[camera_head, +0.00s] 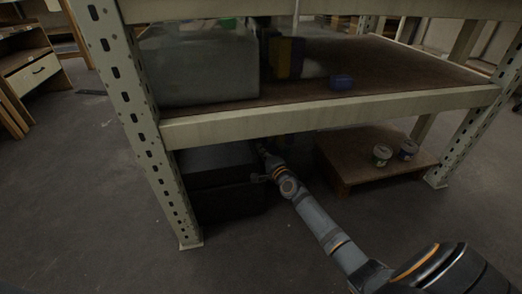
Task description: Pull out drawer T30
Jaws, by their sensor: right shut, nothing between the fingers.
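A dark, box-like unit (222,203) stands on the floor under the lower shelf, at the left. It has a horizontal line across its front that may be a drawer edge. No T30 label can be read on it. My right arm reaches in from the lower right under the shelf beam. My right gripper (264,154) is at the right side of the dark unit, in shadow, shut and empty. I cannot tell whether it touches the unit. My left gripper is not in view.
The metal shelf's front beam (330,113) and left post (143,130) frame the space around my right arm. A low wooden platform (345,180) with two small cans (382,155) stands right of it. A desk with a pale drawer (33,74) stands far left. The front floor is clear.

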